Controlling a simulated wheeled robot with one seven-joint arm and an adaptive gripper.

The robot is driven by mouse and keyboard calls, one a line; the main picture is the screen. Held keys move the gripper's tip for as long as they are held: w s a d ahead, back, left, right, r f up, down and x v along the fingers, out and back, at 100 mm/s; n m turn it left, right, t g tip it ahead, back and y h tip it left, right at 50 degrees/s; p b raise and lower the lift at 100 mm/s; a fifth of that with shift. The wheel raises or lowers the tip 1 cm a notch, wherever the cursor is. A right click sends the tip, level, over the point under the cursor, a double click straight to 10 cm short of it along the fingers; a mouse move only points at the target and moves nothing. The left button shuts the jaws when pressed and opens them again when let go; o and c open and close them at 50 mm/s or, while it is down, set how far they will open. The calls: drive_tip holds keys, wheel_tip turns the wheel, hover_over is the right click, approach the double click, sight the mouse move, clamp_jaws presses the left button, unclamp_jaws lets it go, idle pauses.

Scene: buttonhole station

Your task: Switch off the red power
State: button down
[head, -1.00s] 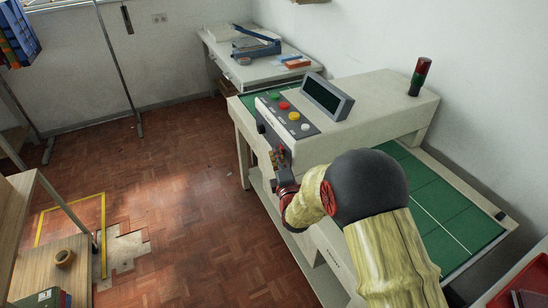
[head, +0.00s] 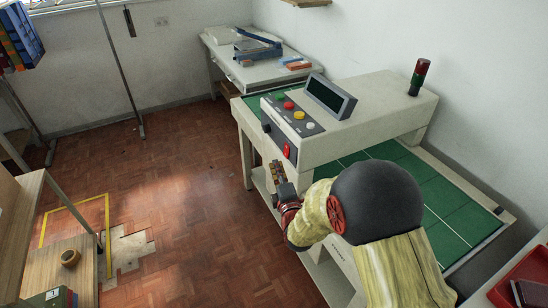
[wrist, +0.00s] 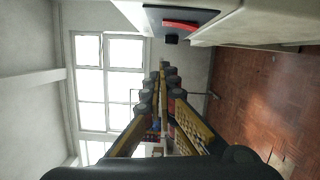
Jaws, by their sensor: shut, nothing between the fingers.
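The red power switch (head: 287,151) sits on a dark plate at the near end of the machine's control side, below the buttons. In the wrist view the red switch (wrist: 181,26) shows at the top, on its dark plate (wrist: 205,17). Which way it is set I cannot tell. My gripper (head: 277,168) is shut and empty, beside and a little below the switch in the head view. In the wrist view the shut fingertips (wrist: 163,68) point ahead, apart from the switch.
Green, red (head: 288,105), yellow and white buttons line the grey panel beside a tilted display (head: 331,95). A black knob (head: 266,126) is on the front face. A signal lamp (head: 419,77) stands on the machine's top.

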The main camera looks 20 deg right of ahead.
drive_tip(key=shift+s, duration=1.6)
drive_tip(key=s+f+m+g, duration=0.4)
drive_tip(key=f+m+g, duration=0.15)
drive_tip(key=f, duration=0.65)
drive_tip(key=s+a+f+m+g+y, duration=0.1)
drive_tip(key=s+f+m+g, duration=0.1)
drive_tip(key=s+m+g, duration=0.35)
drive_tip(key=s+r+m+g, duration=0.4)
drive_tip(key=s+r+m, duration=0.4)
drive_tip(key=s+r, duration=1.35)
wheel_tip(320, 180, up, 6)
drive_tip(key=s+t, duration=0.2)
drive_tip(key=shift+s+f, duration=0.15)
drive_tip(key=shift+s, duration=0.05)
